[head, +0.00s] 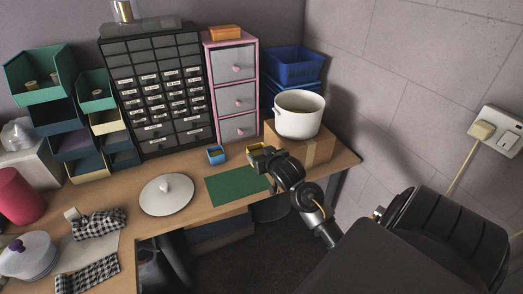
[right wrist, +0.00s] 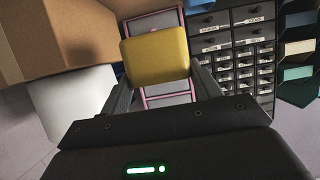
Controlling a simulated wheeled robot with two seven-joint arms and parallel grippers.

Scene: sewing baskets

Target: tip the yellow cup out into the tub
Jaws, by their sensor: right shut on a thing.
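The yellow cup (head: 254,149) is in my right gripper (head: 262,154), just above the desk near the far edge of the green mat. In the right wrist view the cup (right wrist: 155,55) sits between the two fingers of my right gripper (right wrist: 160,82), which is shut on it. Its contents cannot be seen. A white round tub (head: 298,120) stands upright on a cardboard box, right of and beyond the cup, apart from it. A white rounded surface, likely the tub, shows in the right wrist view (right wrist: 75,105). My left gripper is not in view.
The cardboard box (head: 308,150) is right of the gripper. A small blue cup (head: 215,155) stands left of it. The green mat (head: 237,186) is bare. A white lid (head: 167,197) lies further left. Pink-framed drawers (head: 234,95) and blue baskets (head: 293,65) stand behind.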

